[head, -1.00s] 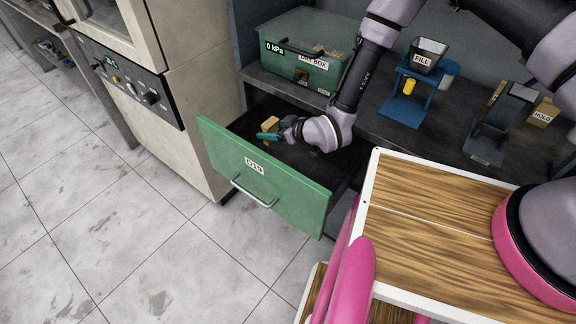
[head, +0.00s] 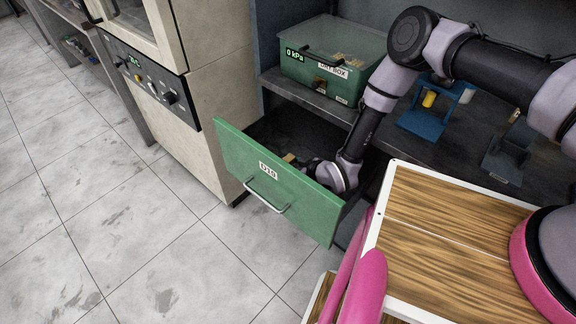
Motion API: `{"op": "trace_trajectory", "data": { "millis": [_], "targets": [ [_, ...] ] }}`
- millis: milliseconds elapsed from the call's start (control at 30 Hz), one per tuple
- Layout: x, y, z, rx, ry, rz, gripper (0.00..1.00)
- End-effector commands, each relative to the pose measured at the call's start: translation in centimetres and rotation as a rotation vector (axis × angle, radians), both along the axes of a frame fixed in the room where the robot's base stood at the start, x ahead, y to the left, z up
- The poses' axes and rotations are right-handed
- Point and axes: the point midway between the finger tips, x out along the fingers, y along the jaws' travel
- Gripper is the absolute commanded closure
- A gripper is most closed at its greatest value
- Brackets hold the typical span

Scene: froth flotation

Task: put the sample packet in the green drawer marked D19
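The green drawer marked D19 (head: 237,165) is pulled open below the bench. A small tan packet (head: 289,157) shows inside it, just above the top edge of the drawer front. My gripper (head: 304,163) is lowered into the drawer beside the packet. The drawer front hides most of its fingers and the lower part of the packet. I cannot tell whether the fingers are closed on the packet or whether it rests on the drawer floor.
A green dry box (head: 325,75) reading 0 kPa stands on the bench (head: 400,135) above the drawer. A blue stand (head: 425,122) with a yellow part and a dark stand (head: 508,155) are to its right. A cream cabinet (head: 205,125) is left of the drawer. The tiled floor in front is clear.

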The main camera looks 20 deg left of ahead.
Motion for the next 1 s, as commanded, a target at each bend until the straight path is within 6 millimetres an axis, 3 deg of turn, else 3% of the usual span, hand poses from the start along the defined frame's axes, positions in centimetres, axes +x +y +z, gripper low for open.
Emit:
{"op": "trace_trajectory", "data": {
  "millis": [333, 367, 400, 433, 767, 1000],
  "targets": [
    [0.0, 0.0, -0.5, 0.001, 0.000, 0.000, 0.89],
    [0.0, 0.0, -0.5, 0.001, 0.000, 0.000, 0.24],
    [0.0, 0.0, -0.5, 0.001, -0.001, 0.000, 0.09],
    [0.0, 0.0, -0.5, 0.001, -0.001, 0.000, 0.02],
    [0.0, 0.0, -0.3, 0.001, -0.001, 0.000, 0.02],
    [-0.7, -2.8, 1.2, -0.001, 0.001, -0.001, 0.02]
  ]
}}
